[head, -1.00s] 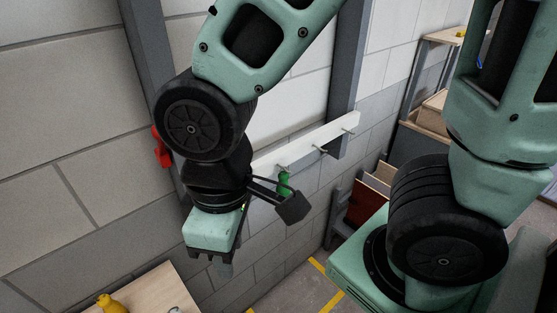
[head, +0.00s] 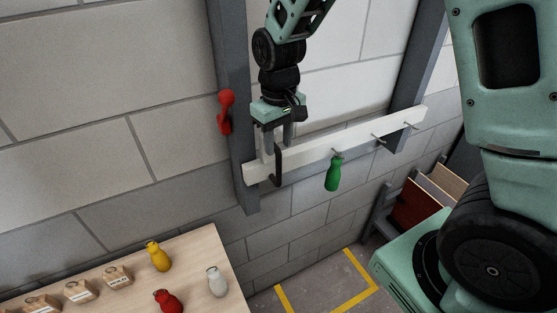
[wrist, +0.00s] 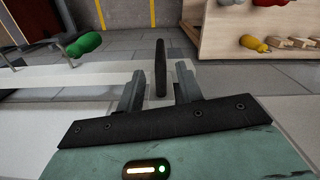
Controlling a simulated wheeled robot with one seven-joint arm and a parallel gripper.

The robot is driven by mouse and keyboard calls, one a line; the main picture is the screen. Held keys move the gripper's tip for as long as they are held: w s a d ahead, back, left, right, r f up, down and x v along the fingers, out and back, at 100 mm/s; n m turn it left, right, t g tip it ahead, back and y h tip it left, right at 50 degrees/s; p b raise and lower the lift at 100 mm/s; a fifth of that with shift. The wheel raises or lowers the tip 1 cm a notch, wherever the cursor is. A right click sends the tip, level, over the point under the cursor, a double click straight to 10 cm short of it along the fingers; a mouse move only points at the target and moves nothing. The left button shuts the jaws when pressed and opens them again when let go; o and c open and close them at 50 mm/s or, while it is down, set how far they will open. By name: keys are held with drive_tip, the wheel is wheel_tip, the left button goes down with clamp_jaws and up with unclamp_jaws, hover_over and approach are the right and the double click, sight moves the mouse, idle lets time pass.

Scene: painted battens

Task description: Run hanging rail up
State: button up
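The hanging rail (head: 350,137) is a white batten with several pegs, lying across two grey uprights on the block wall. It also shows in the wrist view (wrist: 70,78). A black bar handle (head: 278,170) stands off its left part. My gripper (head: 278,150) points down at this handle from above. In the wrist view the handle (wrist: 161,60) stands between my two parted fingers (wrist: 160,85), with a gap visible on each side. A green bottle-shaped thing (head: 333,173) hangs from a peg right of the handle.
A red piece (head: 226,112) is on the left upright (head: 229,60), close to my gripper. A wooden table (head: 205,245) at lower left holds yellow, red and grey bottle-shaped things and labelled wooden blocks. Panels (head: 415,205) lean at the right.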

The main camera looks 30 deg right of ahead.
sight(279, 156)
wheel_tip(279, 156, down, 6)
drive_tip(key=shift+f, duration=0.15)
idle(0.3)
clamp_jaws()
